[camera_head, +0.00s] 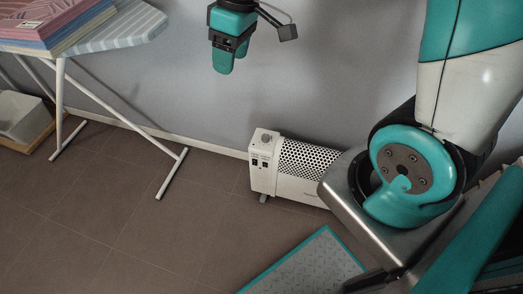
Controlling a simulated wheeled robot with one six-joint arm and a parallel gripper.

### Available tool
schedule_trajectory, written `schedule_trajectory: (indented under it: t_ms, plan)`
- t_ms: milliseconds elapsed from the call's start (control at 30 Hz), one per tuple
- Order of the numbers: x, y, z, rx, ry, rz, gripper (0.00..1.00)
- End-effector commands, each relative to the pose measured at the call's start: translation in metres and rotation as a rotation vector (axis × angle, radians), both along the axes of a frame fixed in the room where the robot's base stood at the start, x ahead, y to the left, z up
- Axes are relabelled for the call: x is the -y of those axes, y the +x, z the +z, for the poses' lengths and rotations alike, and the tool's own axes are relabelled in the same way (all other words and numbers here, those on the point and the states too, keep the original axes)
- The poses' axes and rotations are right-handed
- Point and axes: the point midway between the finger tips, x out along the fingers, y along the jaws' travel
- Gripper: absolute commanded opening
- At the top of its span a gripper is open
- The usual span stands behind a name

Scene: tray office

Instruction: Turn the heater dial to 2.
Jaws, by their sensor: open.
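A white heater (263,177) with a perforated front stands low on the floor against the wall, in the middle of the head view. A small grey dial (266,137) shows on top of its left end; its setting is too small to read. Small dark switches sit on the end face below it. My own body hides the heater's right end. My gripper (223,68) hangs at the top of the view with teal fingers pointing down, open and empty. In the picture it is above and left of the dial, well apart from it.
An ironing board (125,27) with folded cloths (50,20) stands at the upper left, its white legs (122,122) spread on the floor. A pale bin (22,115) is at the far left edge. A grey mat with teal edge (310,268) lies in front. Tiled floor left of the heater is clear.

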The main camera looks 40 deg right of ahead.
Motion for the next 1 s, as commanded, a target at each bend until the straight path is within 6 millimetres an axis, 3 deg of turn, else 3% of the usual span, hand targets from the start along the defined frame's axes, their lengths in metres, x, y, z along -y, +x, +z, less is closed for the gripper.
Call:
schedule_trajectory:
  t_ms: [33, 100, 200, 300, 400, 500, 667, 1000]
  plan:
    - [0.023, 0.024, -0.068, -0.01, -0.029, -0.008, 0.61]
    - [0.054, 0.051, -0.122, -0.015, -0.071, -0.001, 0.61]
    - [0.095, 0.077, -0.19, -0.026, -0.124, 0.014, 0.61]
    - [0.128, 0.091, -0.242, -0.038, -0.162, 0.029, 0.61]
    - [0.149, 0.097, -0.273, -0.05, -0.187, 0.041, 0.61]
    - [0.158, 0.1, -0.288, -0.056, -0.199, 0.05, 0.61]
    - [0.16, 0.1, -0.306, -0.058, -0.201, 0.053, 0.61]
    - [0.159, 0.099, -0.382, -0.06, -0.2, 0.054, 0.61]
